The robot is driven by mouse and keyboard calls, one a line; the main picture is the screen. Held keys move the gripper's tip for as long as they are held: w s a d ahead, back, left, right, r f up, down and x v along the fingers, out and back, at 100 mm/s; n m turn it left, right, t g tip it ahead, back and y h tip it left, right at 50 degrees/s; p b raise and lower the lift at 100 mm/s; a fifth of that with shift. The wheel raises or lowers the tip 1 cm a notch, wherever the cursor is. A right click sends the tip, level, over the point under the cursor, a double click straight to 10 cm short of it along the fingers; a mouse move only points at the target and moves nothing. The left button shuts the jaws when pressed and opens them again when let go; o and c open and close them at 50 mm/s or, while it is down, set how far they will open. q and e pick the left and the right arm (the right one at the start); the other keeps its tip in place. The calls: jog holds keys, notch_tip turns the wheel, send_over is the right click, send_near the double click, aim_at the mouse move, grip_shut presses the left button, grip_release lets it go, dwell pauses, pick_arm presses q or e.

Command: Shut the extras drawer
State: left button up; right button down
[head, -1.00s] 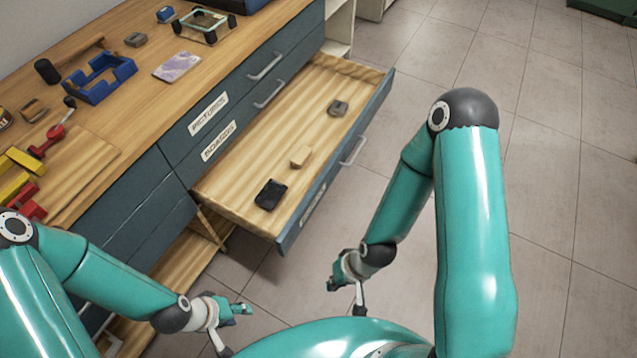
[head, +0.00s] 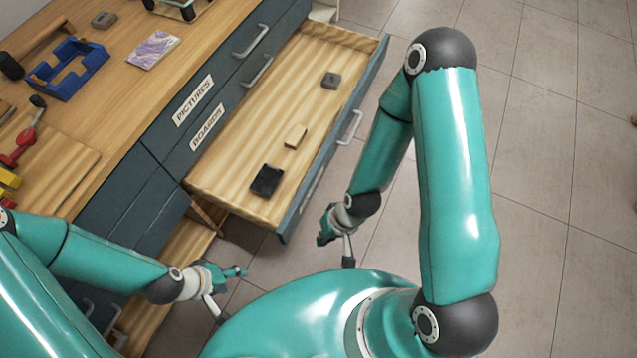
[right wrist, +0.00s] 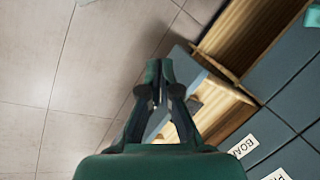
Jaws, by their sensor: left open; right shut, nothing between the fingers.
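The extras drawer (head: 222,196) is pulled well out of the blue cabinet, below the drawer labelled BOARDS. Its front (head: 318,165) has a grey bar handle (head: 349,128) and a label seen too edge-on to read. Inside lie a black item (head: 267,180), a tan block (head: 295,136) and a grey block (head: 330,81). My right gripper (head: 336,250) is shut and empty, in front of the drawer's near corner and apart from it. It also shows in the right wrist view (right wrist: 158,68). My left gripper (head: 230,294) is open and empty, left of the right one, over the floor.
The PICTURES drawer (head: 228,88) and BOARDS drawer (head: 240,112) are shut. The worktop (head: 125,98) holds a blue tray (head: 68,85), a purple card (head: 154,49) and red and yellow parts. Open tiled floor (head: 545,160) lies to the right.

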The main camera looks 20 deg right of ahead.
jog(key=w+d+f+m+t+b, duration=0.1)
jog(key=w+d+f+m+b, duration=0.35)
jog(key=d+m+b, duration=0.65)
jog(key=w+d+r+m+t+y+b, duration=0.2)
jog(key=w+r+m+t+b, duration=0.25)
jog(key=m+b, duration=0.95)
jog(key=b, duration=0.6)
send_near(311, 185)
jog(key=s+f+x, duration=0.1)
jog(key=x, duration=0.4)
jog(key=shift+w+a+r+t, duration=0.25)
jog(key=shift+w+a+t, duration=0.15)
jog(key=shift+w, duration=0.15)
